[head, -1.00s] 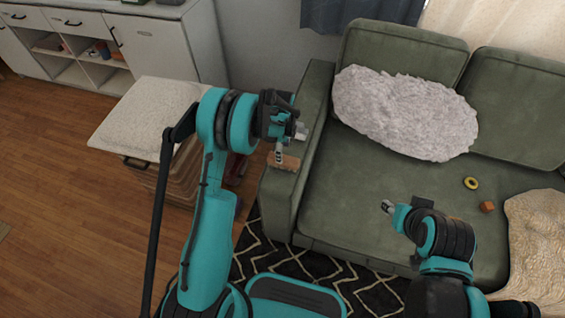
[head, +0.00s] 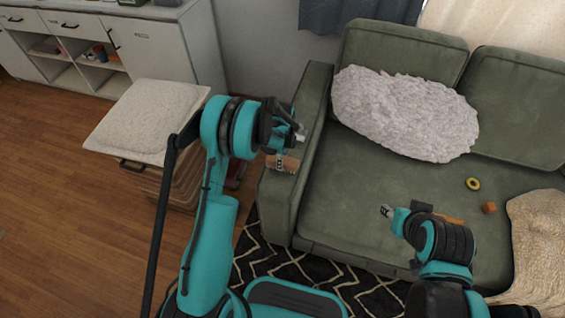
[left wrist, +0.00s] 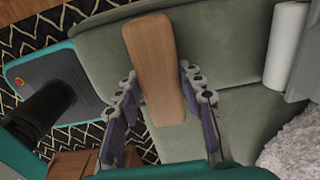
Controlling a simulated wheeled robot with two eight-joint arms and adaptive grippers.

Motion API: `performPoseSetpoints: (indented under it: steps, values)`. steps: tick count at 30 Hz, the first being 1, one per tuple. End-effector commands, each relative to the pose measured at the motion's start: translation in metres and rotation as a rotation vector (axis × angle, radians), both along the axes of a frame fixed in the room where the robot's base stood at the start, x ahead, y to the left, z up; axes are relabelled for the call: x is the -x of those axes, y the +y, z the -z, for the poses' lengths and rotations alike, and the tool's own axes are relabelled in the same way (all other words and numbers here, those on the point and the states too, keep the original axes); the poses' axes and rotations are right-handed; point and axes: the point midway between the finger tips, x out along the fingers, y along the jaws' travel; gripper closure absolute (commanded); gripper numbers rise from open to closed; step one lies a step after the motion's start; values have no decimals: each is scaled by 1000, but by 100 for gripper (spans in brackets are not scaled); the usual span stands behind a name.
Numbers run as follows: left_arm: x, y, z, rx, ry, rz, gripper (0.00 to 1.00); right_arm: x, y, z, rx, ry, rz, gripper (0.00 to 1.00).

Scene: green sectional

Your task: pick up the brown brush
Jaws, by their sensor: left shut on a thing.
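The brown brush (head: 283,163) shows in the head view as a small wooden block over the sofa's left armrest, at the tip of my left gripper (head: 284,151). In the left wrist view the brush (left wrist: 153,62) is a long, rounded wooden piece lying between the two fingers of the left gripper (left wrist: 163,93). The left gripper is shut on it. The brush appears held above the sofa, but the exact gap is unclear. Its underside is hidden. My right gripper (head: 387,211) is over the seat front, too small to tell open or shut.
The green sofa (head: 345,200) carries a fluffy white pillow (head: 405,112), a yellow ring (head: 473,184), an orange cube (head: 489,208) and a beige throw (head: 540,235). A cushioned stool (head: 150,115) stands left of the left arm. A patterned rug (head: 330,275) lies in front.

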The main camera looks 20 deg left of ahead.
Motion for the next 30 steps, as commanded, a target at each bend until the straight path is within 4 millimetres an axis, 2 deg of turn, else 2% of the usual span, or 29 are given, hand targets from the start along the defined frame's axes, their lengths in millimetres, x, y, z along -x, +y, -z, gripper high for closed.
performPoseSetpoints:
  steps: [7, 13, 24, 30]
  values:
    - [0, 0, -11, 0, 0, 0, 94, 0, 0, -6, 0, 0, 0, 60]
    - [0, 0, -45, 0, 0, 0, 94, 0, 0, -23, 0, 0, 0, 60]
    - [0, -84, -93, 0, 0, 4, 94, 0, 0, -50, 0, 0, 0, 60]
    - [0, -110, -107, 0, 0, 2, 94, 0, 0, -56, 0, 0, 0, 60]
